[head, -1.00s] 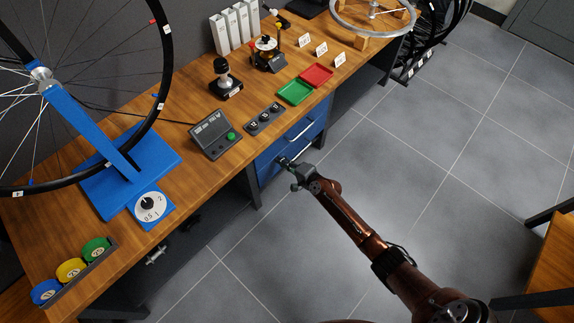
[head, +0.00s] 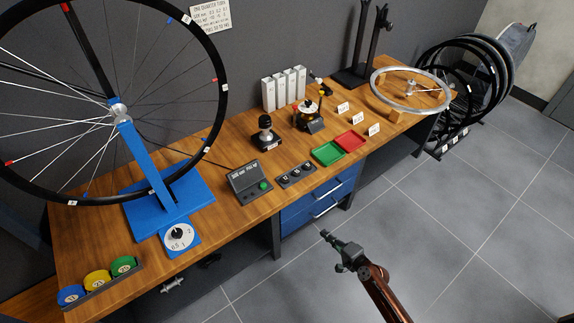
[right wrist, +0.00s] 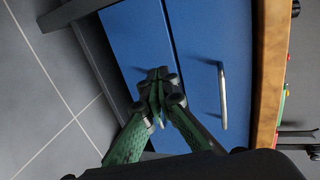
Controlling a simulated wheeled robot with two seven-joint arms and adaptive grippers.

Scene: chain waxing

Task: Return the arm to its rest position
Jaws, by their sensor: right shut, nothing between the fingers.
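My right gripper (head: 333,241) is in front of the workbench, over the grey floor and apart from the blue drawers (head: 318,205). Its arm comes up from the bottom right of the head view. In the right wrist view the gripper (right wrist: 155,98) is shut and empty, with the blue drawer fronts (right wrist: 215,50) and a metal handle (right wrist: 223,95) behind it. Both drawers look closed. My left gripper is not in view.
The wooden workbench (head: 225,220) bears a wheel on a blue stand (head: 150,170), a dark control box (head: 249,183), a green tray (head: 327,153), a red tray (head: 350,141) and a silver rim (head: 378,88). Open floor (head: 440,220) lies to the right.

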